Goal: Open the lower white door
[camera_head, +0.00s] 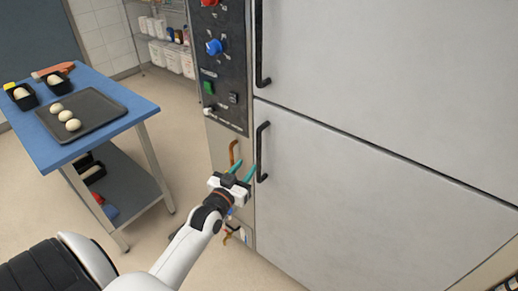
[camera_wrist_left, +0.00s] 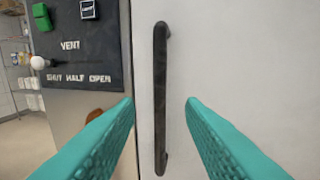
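The lower white door (camera_head: 370,205) fills the right of the head view and is closed. Its black vertical bar handle (camera_head: 262,150) is near its left edge. My left gripper (camera_head: 243,172) has teal fingers and is open, just left of and in front of that handle. In the left wrist view the handle (camera_wrist_left: 160,95) stands upright between the two spread fingers, apart from both. The door's white face (camera_wrist_left: 235,60) is behind it. My right gripper is in neither view.
The upper white door (camera_head: 390,80) has its own black handle (camera_head: 260,45). A control panel (camera_head: 220,70) with red and blue knobs is left of the doors. A blue table (camera_head: 50,148) with a dark tray (camera_head: 103,119) of dough balls stands at left. Floor between is clear.

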